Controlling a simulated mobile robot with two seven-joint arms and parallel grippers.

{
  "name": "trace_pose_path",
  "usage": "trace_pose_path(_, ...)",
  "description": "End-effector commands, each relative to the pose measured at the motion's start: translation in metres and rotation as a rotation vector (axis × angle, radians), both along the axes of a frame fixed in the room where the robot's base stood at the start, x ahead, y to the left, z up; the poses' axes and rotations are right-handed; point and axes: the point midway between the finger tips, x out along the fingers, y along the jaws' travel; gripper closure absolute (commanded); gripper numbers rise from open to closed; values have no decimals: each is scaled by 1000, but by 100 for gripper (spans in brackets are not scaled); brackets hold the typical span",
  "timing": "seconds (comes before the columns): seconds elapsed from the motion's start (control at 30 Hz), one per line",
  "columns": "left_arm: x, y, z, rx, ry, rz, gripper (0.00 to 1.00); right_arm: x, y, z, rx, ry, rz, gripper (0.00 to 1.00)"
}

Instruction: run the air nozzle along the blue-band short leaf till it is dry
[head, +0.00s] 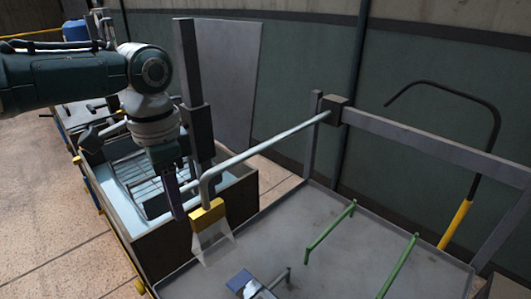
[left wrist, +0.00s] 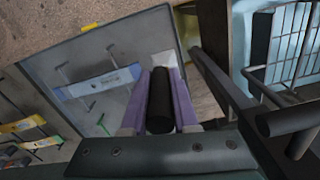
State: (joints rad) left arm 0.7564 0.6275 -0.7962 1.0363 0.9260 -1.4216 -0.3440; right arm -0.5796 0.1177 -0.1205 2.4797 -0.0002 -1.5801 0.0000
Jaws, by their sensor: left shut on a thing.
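A blue-marked bar (head: 243,284) lies low on the grey tray, cut by the picture's edge. My right gripper is out of sight.
The box (head: 150,250) holds a wire basket (head: 150,180) in a pale blue lining. The grey tray (head: 285,215) carries green bent rods (head: 330,230). A black hooked pipe with a yellow sleeve (head: 455,225) stands right. A dark post (head: 187,60) rises close behind my gripper.

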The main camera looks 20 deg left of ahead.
Motion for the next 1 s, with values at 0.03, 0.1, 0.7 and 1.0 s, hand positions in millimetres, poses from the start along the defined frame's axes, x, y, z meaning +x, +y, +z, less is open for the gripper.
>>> trace_pose_path(0.03,1,3,-1,1,-2,3,100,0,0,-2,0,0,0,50)
trace_pose_path(0.1,2,4,0,2,-3,3,100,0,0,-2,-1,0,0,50)
trace_pose_path(0.7,1,5,-1,3,-2,3,43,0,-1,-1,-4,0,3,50)
trace_pose_path(1.0,2,4,6,2,-3,2,43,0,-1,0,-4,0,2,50)
